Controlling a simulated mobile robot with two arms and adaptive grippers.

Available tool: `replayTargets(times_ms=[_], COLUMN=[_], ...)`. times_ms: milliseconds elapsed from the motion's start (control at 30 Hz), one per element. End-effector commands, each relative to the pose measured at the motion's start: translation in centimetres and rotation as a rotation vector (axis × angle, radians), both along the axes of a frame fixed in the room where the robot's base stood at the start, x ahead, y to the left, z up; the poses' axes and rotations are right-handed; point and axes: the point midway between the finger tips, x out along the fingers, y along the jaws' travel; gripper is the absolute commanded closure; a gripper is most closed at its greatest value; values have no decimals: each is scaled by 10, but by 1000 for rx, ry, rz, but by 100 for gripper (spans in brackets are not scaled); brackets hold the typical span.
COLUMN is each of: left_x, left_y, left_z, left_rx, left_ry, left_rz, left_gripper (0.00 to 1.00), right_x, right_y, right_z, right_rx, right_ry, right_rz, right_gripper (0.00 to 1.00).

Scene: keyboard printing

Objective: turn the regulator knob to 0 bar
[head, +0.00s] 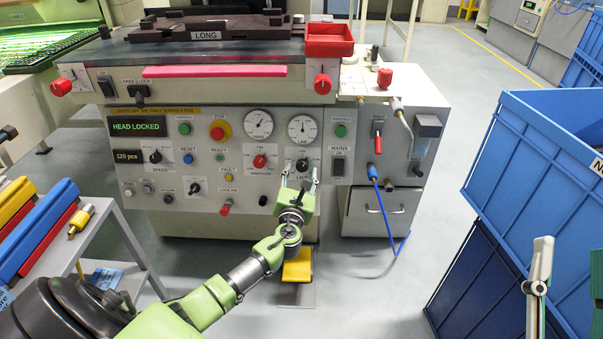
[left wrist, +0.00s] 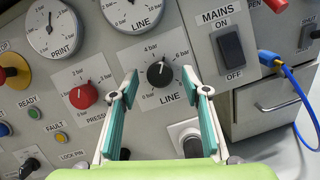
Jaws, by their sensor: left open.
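The black LINE knob (left wrist: 160,74) sits on a white dial plate marked in bar. Its white pointer is up, near the 4 to 6 bar side. In the head view the LINE knob (head: 302,165) is partly framed by my left gripper (head: 299,180). My left gripper (left wrist: 159,82) is open, its teal-padded fingers either side of the knob in the picture; contact cannot be told. A red PRESSURE knob (left wrist: 83,95) with its own bar scale is to the left, outside the fingers. My right gripper (head: 539,265) is at the lower right, far from the panel.
The PRINT gauge (left wrist: 52,28) and LINE gauge (left wrist: 132,8) are above the knobs. A MAINS switch (left wrist: 231,47) is close on the right. A blue hose (head: 388,215) hangs further right. Blue crates (head: 535,165) stand at the right side.

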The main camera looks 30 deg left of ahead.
Motion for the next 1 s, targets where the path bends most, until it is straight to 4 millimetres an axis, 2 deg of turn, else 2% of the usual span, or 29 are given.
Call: replayTargets(times_ms=[233,533,567,600,700,1000], left_x=[11,12,12,12,12,12], left_y=[6,6,6,6,6,6], left_z=[-1,0,0,0,0,0], left_rx=[0,-1,-1,-1,-1,-16], left_ry=[1,0,0,0,0,-8], left_rz=[0,0,0,0,0,5], left_gripper=[57,57,62,73,96,95], right_x=[-13,-15,-15,-15,-15,-16], right_y=[-1,-2,-2,-2,-2,-2], right_z=[17,20,20,19,19,20], right_rx=[29,32,32,32,33,34], right_ry=[-101,-112,-112,-112,-111,-119], right_rz=[5,6,6,6,5,5], right_gripper=[60,60,60,60,60,60])
